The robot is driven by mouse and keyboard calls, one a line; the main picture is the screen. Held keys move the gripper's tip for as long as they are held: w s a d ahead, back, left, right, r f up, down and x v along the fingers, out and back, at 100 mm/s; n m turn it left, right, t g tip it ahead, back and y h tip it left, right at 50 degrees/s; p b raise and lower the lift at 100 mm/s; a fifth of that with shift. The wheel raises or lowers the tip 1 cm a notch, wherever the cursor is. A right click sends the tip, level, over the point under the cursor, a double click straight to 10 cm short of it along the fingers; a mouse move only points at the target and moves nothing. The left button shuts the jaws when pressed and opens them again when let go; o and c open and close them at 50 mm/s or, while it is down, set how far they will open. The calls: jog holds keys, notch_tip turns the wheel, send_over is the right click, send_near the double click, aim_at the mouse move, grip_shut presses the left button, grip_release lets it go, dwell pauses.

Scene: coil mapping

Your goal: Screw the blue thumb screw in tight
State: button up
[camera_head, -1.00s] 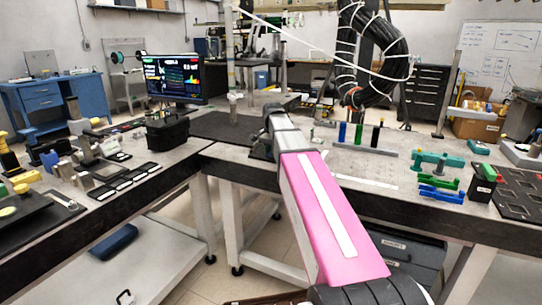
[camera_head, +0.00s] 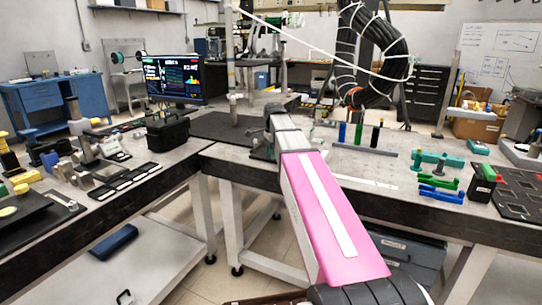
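My arm reaches away over the right-hand bench, and its far end covers the spot where it works. My gripper (camera_head: 264,145) is small and dark at that far end, mostly hidden by my own wrist; its fingers cannot be made out. I cannot pick out the blue thumb screw; it may be hidden behind my arm. Several upright coloured posts stand in a grey rack right of my arm, among them a blue one (camera_head: 342,132) and a green one (camera_head: 359,134). I cannot tell whether any is a screw.
Green clamp-like parts (camera_head: 438,182) and a dark tray (camera_head: 520,190) lie at the right. A black bin (camera_head: 167,132) and a monitor (camera_head: 174,78) stand left of my arm. A dark mat (camera_head: 222,128) lies mostly bare on the bench.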

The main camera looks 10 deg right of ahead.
jog(key=shift+o, duration=1.1)
jog(key=shift+s+d+f, duration=0.3)
jog(key=shift+f, duration=0.1)
jog(key=shift+w, duration=0.3)
jog(key=shift+r, duration=0.1)
